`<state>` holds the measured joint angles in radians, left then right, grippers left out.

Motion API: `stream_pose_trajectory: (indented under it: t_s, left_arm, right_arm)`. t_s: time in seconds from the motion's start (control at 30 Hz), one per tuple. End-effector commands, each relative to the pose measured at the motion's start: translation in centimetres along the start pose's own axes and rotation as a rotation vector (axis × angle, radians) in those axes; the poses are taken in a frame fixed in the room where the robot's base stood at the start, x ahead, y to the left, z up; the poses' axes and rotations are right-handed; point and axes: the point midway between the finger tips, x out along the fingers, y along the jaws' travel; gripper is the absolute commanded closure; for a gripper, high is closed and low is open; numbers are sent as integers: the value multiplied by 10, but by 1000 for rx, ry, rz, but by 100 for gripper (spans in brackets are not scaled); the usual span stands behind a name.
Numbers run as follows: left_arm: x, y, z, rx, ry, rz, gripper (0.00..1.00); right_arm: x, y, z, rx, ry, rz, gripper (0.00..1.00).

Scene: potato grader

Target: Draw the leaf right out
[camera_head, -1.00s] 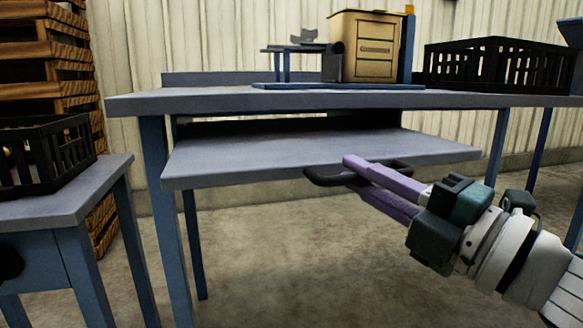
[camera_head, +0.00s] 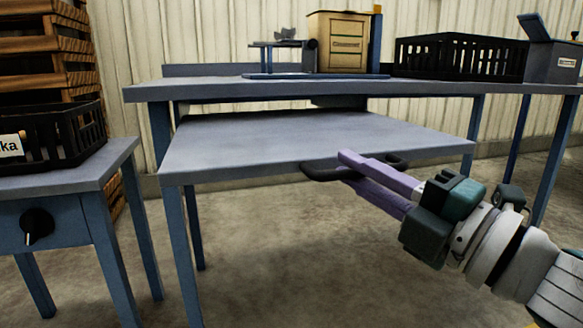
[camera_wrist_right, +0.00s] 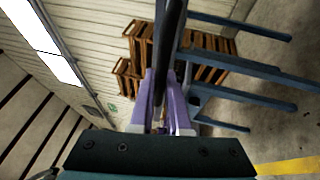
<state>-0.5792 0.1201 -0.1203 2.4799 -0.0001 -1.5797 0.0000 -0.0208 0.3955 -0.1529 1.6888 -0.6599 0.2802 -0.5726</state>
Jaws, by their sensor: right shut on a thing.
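The leaf (camera_head: 300,138) is a flat grey-blue board pulled part way out from under the fixed table top (camera_head: 440,88). A dark bar handle (camera_head: 322,173) sits on its front edge, toward the right. My right gripper (camera_head: 352,166) has purple fingers shut on the handle. In the right wrist view the purple fingers (camera_wrist_right: 162,105) close around the dark handle (camera_wrist_right: 172,50). The leaf's back part is hidden under the top. My left gripper is not in view.
A side table (camera_head: 70,180) with a black crate (camera_head: 75,132) and a dark knob stands at the left. A cream box (camera_head: 340,42), a small scale and a black crate (camera_head: 455,60) stand on the table top. The floor in front of the leaf is clear.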

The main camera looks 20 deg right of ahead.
Motion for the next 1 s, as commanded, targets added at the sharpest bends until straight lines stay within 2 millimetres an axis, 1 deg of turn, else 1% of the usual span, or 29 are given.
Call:
stream_pose_trajectory:
  t_s: [0.07,0.1,0.33,0.57,0.67,0.77,1.0]
  left_arm:
    - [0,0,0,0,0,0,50]
    - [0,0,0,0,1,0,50]
    - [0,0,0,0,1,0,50]
    - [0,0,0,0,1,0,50]
    - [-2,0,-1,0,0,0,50]
    - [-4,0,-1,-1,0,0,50]
    - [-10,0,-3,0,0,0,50]
  right_arm:
    - [0,3,-2,0,6,8,100]
    - [0,3,-2,0,6,8,81]
    - [0,2,-1,0,4,5,55]
    - [0,1,0,0,2,3,55]
    - [-5,1,-1,2,2,2,55]
    - [-18,1,-1,4,1,0,55]
    - [-65,1,-1,3,1,-1,55]
